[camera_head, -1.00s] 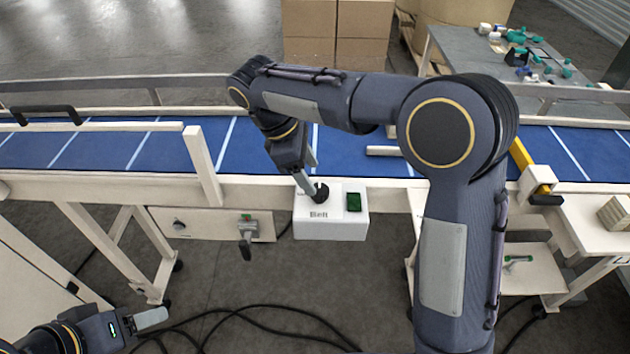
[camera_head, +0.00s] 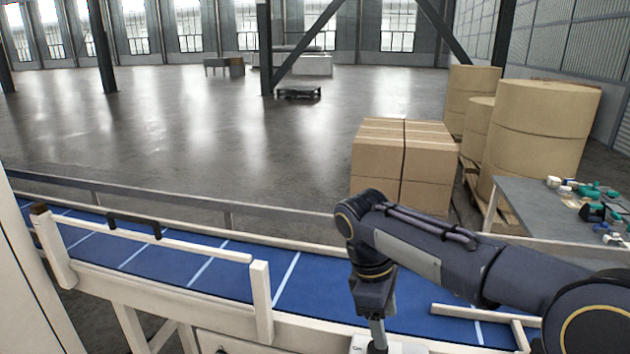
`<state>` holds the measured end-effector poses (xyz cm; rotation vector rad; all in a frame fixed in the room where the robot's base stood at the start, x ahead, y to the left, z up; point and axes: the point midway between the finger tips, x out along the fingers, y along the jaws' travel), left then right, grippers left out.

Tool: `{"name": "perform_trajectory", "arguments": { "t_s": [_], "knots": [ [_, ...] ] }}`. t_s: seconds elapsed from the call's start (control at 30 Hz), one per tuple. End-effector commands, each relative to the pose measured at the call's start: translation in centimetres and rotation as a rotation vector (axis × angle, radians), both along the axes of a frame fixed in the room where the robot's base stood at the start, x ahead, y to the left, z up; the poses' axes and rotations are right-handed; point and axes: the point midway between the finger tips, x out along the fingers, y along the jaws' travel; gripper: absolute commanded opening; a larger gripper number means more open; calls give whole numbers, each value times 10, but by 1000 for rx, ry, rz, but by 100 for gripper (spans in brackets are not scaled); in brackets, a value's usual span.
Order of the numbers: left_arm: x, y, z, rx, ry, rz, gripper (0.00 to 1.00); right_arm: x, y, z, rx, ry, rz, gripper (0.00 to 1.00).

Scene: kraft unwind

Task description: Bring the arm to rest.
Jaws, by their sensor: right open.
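My right arm comes in from the lower right and bends down at its wrist over the near edge of the blue conveyor belt (camera_head: 232,262). My right gripper (camera_head: 377,338) points down at the bottom edge of the picture, over a white control box (camera_head: 408,345). Only the upper part of the gripper shows; its fingertips are largely cut off by the frame. Whether it touches the box cannot be seen. My left gripper is out of the picture.
A cream guard rail with a post (camera_head: 262,300) stands along the belt's near side. Cardboard boxes (camera_head: 402,160) and large brown rolls (camera_head: 535,130) stand behind the belt. A grey table (camera_head: 530,205) with small parts is at the right. The floor beyond is wide and open.

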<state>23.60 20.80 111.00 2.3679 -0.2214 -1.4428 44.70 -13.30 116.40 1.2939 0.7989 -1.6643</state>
Motion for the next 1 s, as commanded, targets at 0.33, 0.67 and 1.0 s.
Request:
{"name": "perform_trajectory", "arguments": {
  "t_s": [0.33,0.67,1.0],
  "knots": [
    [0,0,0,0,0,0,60,-125,-79,-5,416,-245,-639,60],
    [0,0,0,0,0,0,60,-203,-75,-45,705,-423,-1166,60],
    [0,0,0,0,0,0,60,-211,-72,-53,750,-452,-1248,60]
  ]
}}
